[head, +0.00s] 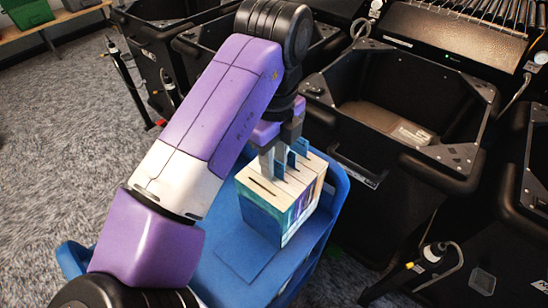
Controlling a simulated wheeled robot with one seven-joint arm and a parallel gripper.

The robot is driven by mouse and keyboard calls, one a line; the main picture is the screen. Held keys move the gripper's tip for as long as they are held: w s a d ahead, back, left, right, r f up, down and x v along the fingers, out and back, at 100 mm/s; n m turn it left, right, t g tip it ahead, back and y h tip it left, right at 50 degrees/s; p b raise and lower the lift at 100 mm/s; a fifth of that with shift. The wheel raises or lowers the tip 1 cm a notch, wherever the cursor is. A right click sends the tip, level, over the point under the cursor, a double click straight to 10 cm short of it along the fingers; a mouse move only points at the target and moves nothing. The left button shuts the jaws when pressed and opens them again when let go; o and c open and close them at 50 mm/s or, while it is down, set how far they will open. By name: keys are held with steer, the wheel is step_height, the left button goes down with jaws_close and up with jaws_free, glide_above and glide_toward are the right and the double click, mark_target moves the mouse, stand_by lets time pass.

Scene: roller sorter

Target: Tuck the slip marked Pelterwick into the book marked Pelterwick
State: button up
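A block of upright books (269,205) stands on a blue cart (222,262). Their light top edges face up, with dark slots in them. The covers show teal, blue and purple. Small blue slips (299,147) stick up at the top of the books, right by my gripper's fingers. My gripper (279,160) points down over the far part of the books, its grey fingers at or just above their top edges. A blue piece shows between or behind the fingers; I cannot tell whether it is gripped. No Pelterwick mark is readable on any book or slip.
Black bins (437,160) on the right stand close to the cart, one holding a flat brown package (388,122). A roller conveyor (455,35) is at the top right. A green crate (27,12) sits at the top left. Grey carpet (50,150) on the left is clear.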

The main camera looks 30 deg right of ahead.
step_height(320, 180, up, 8)
steer(key=shift+f, duration=0.1)
step_height(320, 180, up, 9)
steer(key=p, duration=0.9)
stand_by(0.6)
